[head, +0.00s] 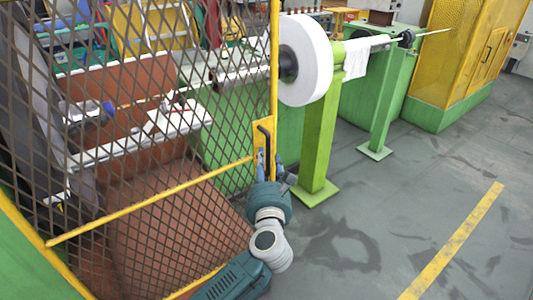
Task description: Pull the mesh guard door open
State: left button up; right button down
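The mesh guard door (130,135) fills the left half of the head view, a dark diamond mesh in a yellow frame. A black bar handle (265,140) sits on a yellow plate at the door's right edge. My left gripper (269,164) is at the handle's lower end, pointing up, its two fingers apart with the lower part of the bar between them. I see no clear finger contact on the bar. The gripper body hides the frame just below the handle. My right gripper is not in view.
Right of the door stand a green post (322,140) and a white reel (305,60). A yellow mesh cabinet (460,55) stands at the back right. Grey floor with a yellow line (455,240) is clear at the front right. Machine parts lie behind the mesh.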

aim_at(267, 157)
pick_arm(q)
jog(key=shift+w, duration=1.55)
grip_shut()
